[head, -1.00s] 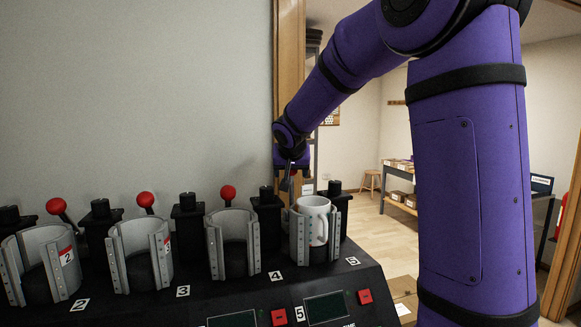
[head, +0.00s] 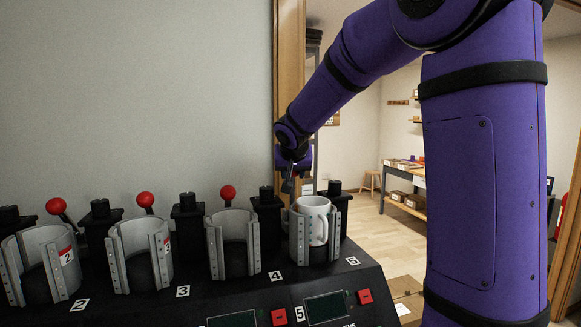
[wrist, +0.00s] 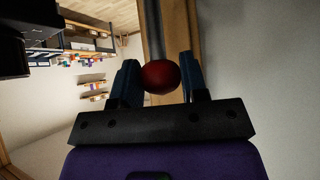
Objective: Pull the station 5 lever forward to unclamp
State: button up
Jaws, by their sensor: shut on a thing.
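The station 5 lever has a red ball knob (wrist: 160,77) on a grey rod (wrist: 153,28), seen in the wrist view. My gripper (wrist: 160,85) is shut on this knob, with one blue finger on each side. In the head view my gripper (head: 289,178) is behind and above the station 5 clamp (head: 299,236) and hides most of the lever. A white mug (head: 314,213) stands upright inside that clamp, its handle facing the front. The label 5 (head: 352,261) is at its right foot.
Stations 2, 3 and 4 stand in a row to the left with empty clamps (head: 232,243) and red-knobbed levers (head: 228,192). Red buttons (head: 365,297) and small screens are on the front panel. A wooden door frame (head: 290,60) rises close behind my gripper.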

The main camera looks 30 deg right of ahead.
jog(key=shift+s, duration=0.3)
jog(key=shift+s+a+f, duration=0.1)
jog(key=shift+s+a, duration=0.1)
jog(key=shift+s, duration=0.4)
jog(key=shift+s+a+f, duration=0.1)
jog(key=shift+s+a, duration=0.05)
jog(key=shift+s, duration=0.4)
